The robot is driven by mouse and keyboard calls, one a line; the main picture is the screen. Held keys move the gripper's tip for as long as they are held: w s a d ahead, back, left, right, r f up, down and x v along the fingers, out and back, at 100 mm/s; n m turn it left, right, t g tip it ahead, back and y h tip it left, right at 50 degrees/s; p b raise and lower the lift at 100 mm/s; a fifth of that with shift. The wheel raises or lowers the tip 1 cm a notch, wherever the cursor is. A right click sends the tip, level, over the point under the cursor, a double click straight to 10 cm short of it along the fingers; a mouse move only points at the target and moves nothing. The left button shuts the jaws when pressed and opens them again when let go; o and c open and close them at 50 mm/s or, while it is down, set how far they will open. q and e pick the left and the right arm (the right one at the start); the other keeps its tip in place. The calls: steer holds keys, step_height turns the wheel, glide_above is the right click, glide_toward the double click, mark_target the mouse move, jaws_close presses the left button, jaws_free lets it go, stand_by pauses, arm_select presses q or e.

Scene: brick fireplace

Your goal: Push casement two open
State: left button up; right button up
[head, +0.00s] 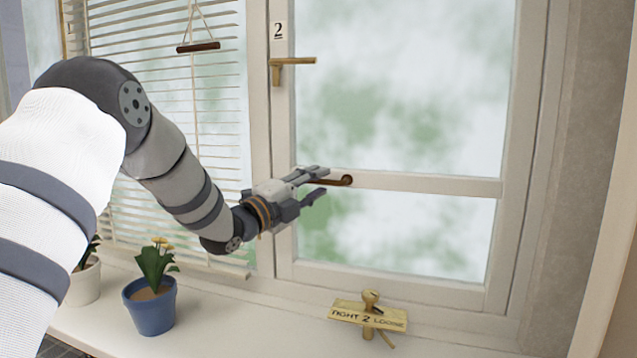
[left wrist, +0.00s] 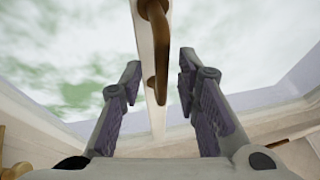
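Casement two (head: 400,183) is the cream-framed window marked with a "2" label (head: 278,30); it looks closed in its frame. Its brass lever handle (head: 292,62) points sideways to the right. A brown curved pull (head: 345,181) sits on the middle rail; in the left wrist view the pull (left wrist: 158,50) shows between the finger lines. My left gripper (head: 326,181) is open at the pull, one finger above and one below. In the left wrist view the fingers (left wrist: 160,82) stand apart, and I cannot tell whether they touch the pull. My right gripper is out of view.
A brass screw knob (head: 370,299) with a "TIGHT 2 LOOSE" plate (head: 345,310) stands on the sill below. A blue flowerpot (head: 150,310) and a white pot (head: 85,285) stand on the sill at left. A blind (head: 215,110) with a hanging wooden bar (head: 198,47) covers the left window.

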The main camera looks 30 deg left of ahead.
arm_select(q)
steer(key=shift+w+d+r, duration=0.1)
steer(key=shift+w+r, duration=0.1)
steer(key=shift+w, duration=0.35)
jaws_close()
